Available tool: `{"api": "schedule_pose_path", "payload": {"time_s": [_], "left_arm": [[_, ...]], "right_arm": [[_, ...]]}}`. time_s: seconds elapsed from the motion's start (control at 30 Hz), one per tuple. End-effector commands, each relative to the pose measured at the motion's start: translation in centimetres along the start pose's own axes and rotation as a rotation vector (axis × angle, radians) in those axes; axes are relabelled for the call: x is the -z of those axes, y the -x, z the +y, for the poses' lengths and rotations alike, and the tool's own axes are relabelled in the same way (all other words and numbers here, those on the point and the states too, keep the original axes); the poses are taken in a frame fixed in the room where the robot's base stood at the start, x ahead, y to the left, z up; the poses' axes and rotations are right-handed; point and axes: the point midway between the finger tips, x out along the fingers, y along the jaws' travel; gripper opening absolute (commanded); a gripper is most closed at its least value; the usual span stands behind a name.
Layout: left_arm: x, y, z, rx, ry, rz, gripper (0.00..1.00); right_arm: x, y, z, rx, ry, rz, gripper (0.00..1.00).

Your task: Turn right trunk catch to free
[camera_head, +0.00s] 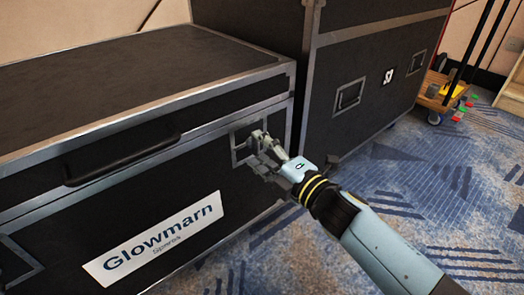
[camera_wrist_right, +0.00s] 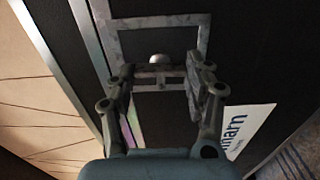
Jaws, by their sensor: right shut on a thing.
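The black trunk (camera_head: 130,75) has metal edges, a dark handle (camera_head: 125,155) and a white "Glowmarn" label (camera_head: 152,238). Its right catch (camera_head: 240,138) sits in a square metal plate near the right front corner, partly hidden by my gripper. My right gripper (camera_head: 262,145) reaches it from the right and is shut on it. In the right wrist view the catch (camera_wrist_right: 158,61) shows as a pale rounded knob on a bar within the metal frame, between the fingers of my right gripper (camera_wrist_right: 161,78). My left gripper is not in view.
A second, taller black case (camera_head: 365,75) stands close behind and to the right. Another metal catch plate (camera_head: 15,262) shows at the trunk's left. A wooden cart (camera_head: 440,92) with coloured items is at the far right. Blue patterned carpet (camera_head: 440,190) is open on the right.

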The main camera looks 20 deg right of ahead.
Motion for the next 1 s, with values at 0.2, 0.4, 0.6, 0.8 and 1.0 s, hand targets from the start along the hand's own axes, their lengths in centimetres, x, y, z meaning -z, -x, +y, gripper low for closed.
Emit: {"api": "schedule_pose_path", "payload": {"time_s": [0.2, 0.4, 0.6, 0.8, 1.0], "left_arm": [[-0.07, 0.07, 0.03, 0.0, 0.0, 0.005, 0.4], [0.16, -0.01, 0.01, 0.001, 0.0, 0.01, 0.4], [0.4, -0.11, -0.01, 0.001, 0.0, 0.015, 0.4], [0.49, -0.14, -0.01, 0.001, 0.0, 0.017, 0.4], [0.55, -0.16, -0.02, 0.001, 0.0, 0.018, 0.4]], "right_arm": [[0.05, 0.13, -0.24, 0.005, 0.03, 0.0, 0.2], [0.05, 0.13, -0.25, 0.005, 0.034, 0.0, 0.2], [0.05, 0.14, -0.26, 0.005, 0.034, 0.0, 0.55], [0.03, 0.08, -0.16, 0.003, 0.033, 0.0, 0.77], [0.01, 0.05, -0.09, 0.002, 0.032, 0.0, 0.77]]}}
